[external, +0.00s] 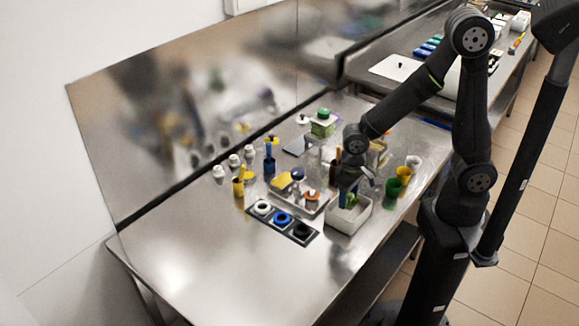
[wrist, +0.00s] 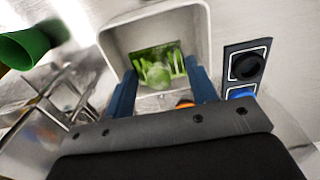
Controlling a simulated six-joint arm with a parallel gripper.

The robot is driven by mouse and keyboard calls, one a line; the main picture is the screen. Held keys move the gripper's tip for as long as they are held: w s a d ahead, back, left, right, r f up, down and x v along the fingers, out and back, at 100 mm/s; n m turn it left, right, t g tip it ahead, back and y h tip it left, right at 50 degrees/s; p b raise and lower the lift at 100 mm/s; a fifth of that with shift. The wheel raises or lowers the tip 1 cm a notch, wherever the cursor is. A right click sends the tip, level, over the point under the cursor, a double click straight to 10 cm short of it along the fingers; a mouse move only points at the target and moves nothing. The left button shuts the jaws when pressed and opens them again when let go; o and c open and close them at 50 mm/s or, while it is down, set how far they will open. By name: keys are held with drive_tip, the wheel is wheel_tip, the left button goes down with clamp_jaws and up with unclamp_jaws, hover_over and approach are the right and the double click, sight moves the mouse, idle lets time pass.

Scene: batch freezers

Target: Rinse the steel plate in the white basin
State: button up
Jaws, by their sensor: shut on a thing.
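The white basin (external: 345,222) stands at the front right of the steel table; it also shows in the wrist view (wrist: 113,42). My gripper (external: 348,201) points down into the basin. A flat grey plate (external: 296,146), possibly the steel plate, lies farther back on the table, apart from my gripper.
Left of the basin are a steel tray (external: 318,207) and a black panel with round holders (external: 283,220). White bottles (external: 234,160) and a green-topped box (external: 322,123) stand behind. The table's front left is clear.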

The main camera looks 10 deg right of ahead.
sight(348, 201)
drive_tip(key=shift+f, duration=2.7)
drive_tip(key=shift+r, duration=4)
drive_tip(key=shift+r, duration=2)
